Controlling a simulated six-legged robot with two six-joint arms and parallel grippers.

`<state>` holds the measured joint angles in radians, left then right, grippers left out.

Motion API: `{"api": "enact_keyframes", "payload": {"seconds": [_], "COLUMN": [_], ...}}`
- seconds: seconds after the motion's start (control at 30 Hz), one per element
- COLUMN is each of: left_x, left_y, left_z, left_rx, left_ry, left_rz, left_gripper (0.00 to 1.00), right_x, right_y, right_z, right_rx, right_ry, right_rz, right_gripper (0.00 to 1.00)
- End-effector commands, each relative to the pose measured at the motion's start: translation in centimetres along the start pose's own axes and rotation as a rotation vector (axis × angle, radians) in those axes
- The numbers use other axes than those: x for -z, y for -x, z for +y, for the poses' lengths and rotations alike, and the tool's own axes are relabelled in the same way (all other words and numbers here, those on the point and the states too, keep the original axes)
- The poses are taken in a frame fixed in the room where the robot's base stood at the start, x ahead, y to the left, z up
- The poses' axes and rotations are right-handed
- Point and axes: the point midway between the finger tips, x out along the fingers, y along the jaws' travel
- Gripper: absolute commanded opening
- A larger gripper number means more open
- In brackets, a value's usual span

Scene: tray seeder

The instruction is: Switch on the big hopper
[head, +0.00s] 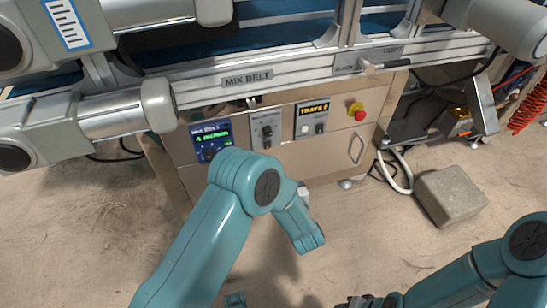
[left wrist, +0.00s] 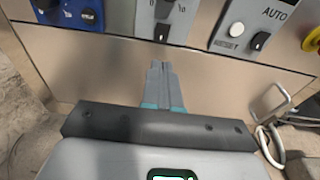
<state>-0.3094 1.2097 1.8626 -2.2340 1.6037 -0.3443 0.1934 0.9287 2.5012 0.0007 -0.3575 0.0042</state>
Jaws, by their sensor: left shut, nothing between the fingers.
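The front of a tan cabinet (head: 290,150) carries a row of control panels. A grey panel with a dark rotary switch (head: 267,131) sits in the middle, and this switch also shows at the top of the left wrist view (left wrist: 162,32). No label reading "big hopper" is legible. My left gripper (left wrist: 160,68) is shut and empty, pointing at the bare cabinet face just below the grey panel.
Left of the switch is a blue panel (head: 212,143) with a green display. Right are a trays panel (head: 312,119) and a red stop button (head: 357,111). A rail marked MIX BELT (head: 247,78) runs above. A concrete block (head: 450,194) lies on the sandy floor.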

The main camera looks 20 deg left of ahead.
Motion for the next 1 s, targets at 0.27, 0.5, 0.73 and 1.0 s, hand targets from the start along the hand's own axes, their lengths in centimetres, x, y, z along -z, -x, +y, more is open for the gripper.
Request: {"api": "enact_keyframes", "payload": {"seconds": [0.27, 0.5, 0.73, 1.0], "left_x": [-0.2, 0.0, 0.0, 0.0], "left_y": [5.5, 6.9, 6.9, 6.9], "left_z": [-0.1, 0.0, 0.0, 0.0], "left_rx": [0.003, 0.001, 0.0, 0.0], "left_ry": [-0.002, -0.001, -0.001, -0.001], "left_rz": [-0.001, -0.001, -0.001, -0.001], "left_gripper": [0.0, 0.0, 0.0, 0.0], "right_x": [-0.4, -0.5, -0.4, -0.4], "right_y": [1.2, 1.3, 1.3, 1.3], "right_z": [-0.7, -0.8, -0.7, -0.7], "right_rx": [0.001, 0.001, 0.001, 0.001], "right_ry": [0.009, 0.011, 0.011, 0.01], "right_rz": [-0.01, -0.011, -0.011, -0.011], "right_gripper": [0.43, 0.43, 0.43, 0.43]}}
